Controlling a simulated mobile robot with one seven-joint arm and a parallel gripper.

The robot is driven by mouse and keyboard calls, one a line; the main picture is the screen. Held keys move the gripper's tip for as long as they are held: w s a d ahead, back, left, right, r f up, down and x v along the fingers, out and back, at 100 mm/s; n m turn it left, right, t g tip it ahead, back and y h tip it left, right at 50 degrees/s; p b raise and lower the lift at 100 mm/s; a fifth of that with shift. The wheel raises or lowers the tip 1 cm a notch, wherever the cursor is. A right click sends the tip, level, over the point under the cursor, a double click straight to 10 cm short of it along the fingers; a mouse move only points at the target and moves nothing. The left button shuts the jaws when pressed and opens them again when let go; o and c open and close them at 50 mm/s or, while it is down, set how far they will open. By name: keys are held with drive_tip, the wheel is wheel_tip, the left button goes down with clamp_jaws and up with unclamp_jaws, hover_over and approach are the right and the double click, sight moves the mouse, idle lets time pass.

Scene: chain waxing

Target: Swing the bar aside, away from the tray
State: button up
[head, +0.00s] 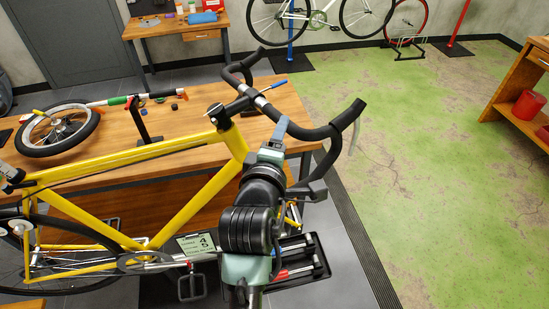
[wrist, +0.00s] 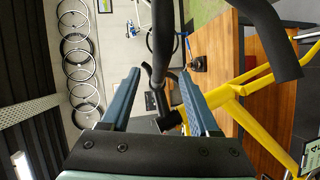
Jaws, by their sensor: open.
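The black drop handlebar (head: 300,130) is fitted at the front of the yellow bicycle (head: 190,150). Its right-hand drop curves toward the camera. A black tray (head: 315,268) with red-handled tools lies low beside the bike, partly hidden behind my arm. My gripper (head: 281,128) is at the handlebar, seen from behind, with its fingers largely hidden by my wrist. In the wrist view my gripper (wrist: 159,75) is open, its two blue-grey fingers apart. Black bar parts (wrist: 160,85) show between the fingers; I cannot tell whether they touch.
A wooden workbench (head: 185,120) with a wheel (head: 58,130) on it stands behind the bike. A sign card (head: 198,245) is left of the tray. A wooden shelf (head: 520,85) with a red bucket (head: 529,105) is at far right. The green floor (head: 440,170) between is clear.

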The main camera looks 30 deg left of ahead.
drive_tip(key=b+v, duration=0.1)
drive_tip(key=v, duration=0.5)
drive_tip(key=shift+s+b, duration=0.35)
drive_tip(key=w+d+r+m+t+b, duration=0.1)
drive_tip(key=d+r+m+t, duration=0.15)
drive_tip(key=r, duration=0.35)
drive_tip(key=d+r+m+t+h+b, duration=0.1)
drive_tip(key=d+r+m+t, duration=0.1)
drive_tip(key=d+r+m, duration=0.3)
drive_tip(key=w+d+r+m+t+b, duration=0.1)
drive_tip(key=r+m+t, duration=0.1)
drive_tip(key=r, duration=0.5)
drive_tip(key=s+d+r+m+t+h+b, duration=0.1)
drive_tip(key=s+d+r+m+t, duration=0.2)
drive_tip(key=r, duration=0.5)
drive_tip(key=s+d+r+m+t+h+b, duration=0.1)
drive_tip(key=s+d+r+m+t+h, duration=0.1)
drive_tip(key=s+d+r+m, duration=0.4)
drive_tip(key=shift+s+r+m+t, duration=0.45)
drive_tip(key=shift+r+m+t, duration=0.1)
drive_tip(key=shift+r+m, duration=0.25)
